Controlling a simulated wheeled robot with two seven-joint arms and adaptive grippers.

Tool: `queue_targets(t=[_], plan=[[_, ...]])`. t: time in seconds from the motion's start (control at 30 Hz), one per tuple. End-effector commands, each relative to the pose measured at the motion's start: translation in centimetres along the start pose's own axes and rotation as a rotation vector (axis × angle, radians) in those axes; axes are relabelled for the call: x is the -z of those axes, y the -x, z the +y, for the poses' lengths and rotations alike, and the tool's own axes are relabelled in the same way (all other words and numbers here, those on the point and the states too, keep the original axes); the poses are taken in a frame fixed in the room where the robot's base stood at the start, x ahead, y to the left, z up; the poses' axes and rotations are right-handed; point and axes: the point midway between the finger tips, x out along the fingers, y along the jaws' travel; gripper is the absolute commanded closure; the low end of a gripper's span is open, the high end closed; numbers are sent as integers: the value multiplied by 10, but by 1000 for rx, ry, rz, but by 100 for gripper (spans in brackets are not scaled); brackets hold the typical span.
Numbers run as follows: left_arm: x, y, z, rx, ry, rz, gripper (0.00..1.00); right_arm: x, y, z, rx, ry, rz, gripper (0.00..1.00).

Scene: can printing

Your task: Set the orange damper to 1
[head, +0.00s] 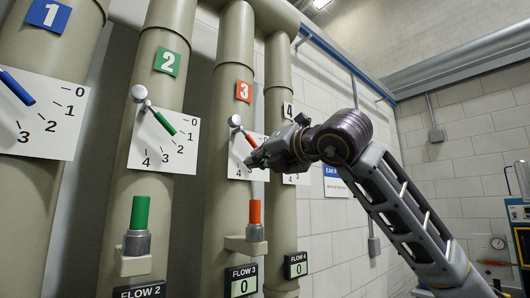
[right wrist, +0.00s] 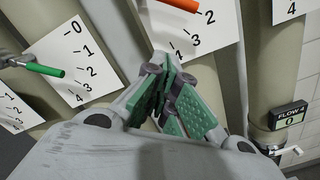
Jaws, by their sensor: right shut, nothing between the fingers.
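The orange damper lever (head: 250,141) sits on a pivot on pipe 3 and slants down to the right over its white scale plate (head: 236,168). In the right wrist view the orange lever (right wrist: 180,4) shows at the top edge, its tip pointing toward about the 2 mark. My right gripper (head: 254,160) is at the plate, just below the lever tip, and hides part of the scale. In the right wrist view its green-padded fingers (right wrist: 165,75) are closed with nothing between them. My left gripper is not in view.
The green lever (head: 164,122) and blue lever (head: 17,87) are on the pipes to the left. An orange cylinder (head: 254,212) stands below plate 3, above the FLOW 3 display (head: 241,281) reading 0. Pipe 4 (head: 280,223) is close on the right.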

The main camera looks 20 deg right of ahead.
Motion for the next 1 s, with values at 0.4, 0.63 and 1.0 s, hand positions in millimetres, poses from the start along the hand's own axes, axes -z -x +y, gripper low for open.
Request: queue_targets(t=[0.4, 0.63, 1.0], plan=[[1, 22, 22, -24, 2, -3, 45, -2, -54, 2, 0, 0, 1, 100], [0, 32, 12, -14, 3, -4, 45, -20, -60, 1, 0, -1, -2, 100], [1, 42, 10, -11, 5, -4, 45, -38, -64, 0, 0, -1, -1, 100]])
